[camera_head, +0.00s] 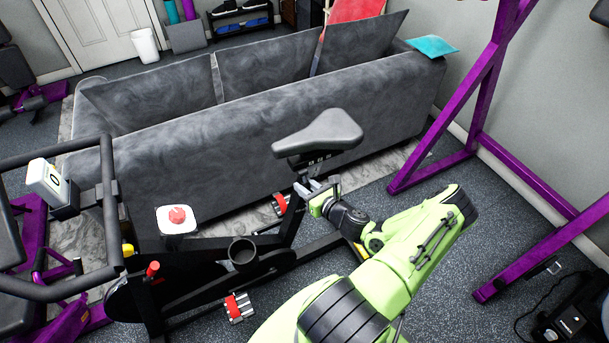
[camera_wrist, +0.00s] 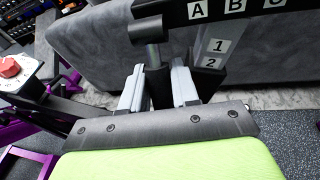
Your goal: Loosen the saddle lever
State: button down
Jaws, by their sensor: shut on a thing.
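The grey bike saddle (camera_head: 318,133) sits on its black post at the rear of the exercise bike. My gripper (camera_head: 308,187) is just below the saddle, at the post. In the wrist view the two grey fingers of my gripper (camera_wrist: 158,88) are closed around a dark upright handle, which looks like the saddle lever (camera_wrist: 159,82). A short metal pin (camera_wrist: 152,55) joins it to a black part above. A black rail marked A, B, C (camera_wrist: 236,10) runs overhead, and a post marked 1 and 2 (camera_wrist: 214,54) stands right of the fingers. The fingers partly hide the lever.
A grey sofa (camera_head: 240,150) stands close behind the bike. A purple rack (camera_head: 470,115) rises at the right. The bike's handlebar (camera_head: 107,200), red-knobbed white box (camera_head: 177,220) and pedals (camera_head: 238,307) lie to the left.

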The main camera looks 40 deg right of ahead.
aim_at(306, 187)
jog(key=r+g+p, duration=0.1)
jog(key=g+p, duration=0.1)
jog(key=p, duration=0.2)
jog(key=s+g+p, duration=0.1)
jog(key=p, duration=0.2)
jog(key=r+g+y+p, duration=0.1)
jog(key=g+p, duration=0.1)
jog(key=p, duration=0.2)
jog(key=shift+s+a+r+m+g+p, duration=0.2)
jog(key=shift+s+r+m+g+p, duration=0.1)
jog(key=shift+s+p, duration=0.1)
jog(key=g+p, duration=0.2)
jog(key=p, duration=0.1)
jog(key=shift+s+r+y, duration=0.2)
jog(key=shift+r+y, duration=0.1)
jog(key=shift+s+a+r+m+g+y+p, duration=0.1)
jog(key=shift+r+m+g+y+p, duration=0.1)
jog(key=shift+g+p, duration=0.55)
jog(key=shift+s+r+m+g+y+p, duration=0.1)
jog(key=shift+m+g+y+p, duration=0.1)
jog(key=shift+g+p, duration=0.55)
jog(key=shift+g, duration=0.3)
jog(key=c, duration=0.9)
grip_release()
jog(key=v, duration=1.5)
jog(key=shift+s+r, duration=0.2)
jog(key=shift+r, duration=0.15)
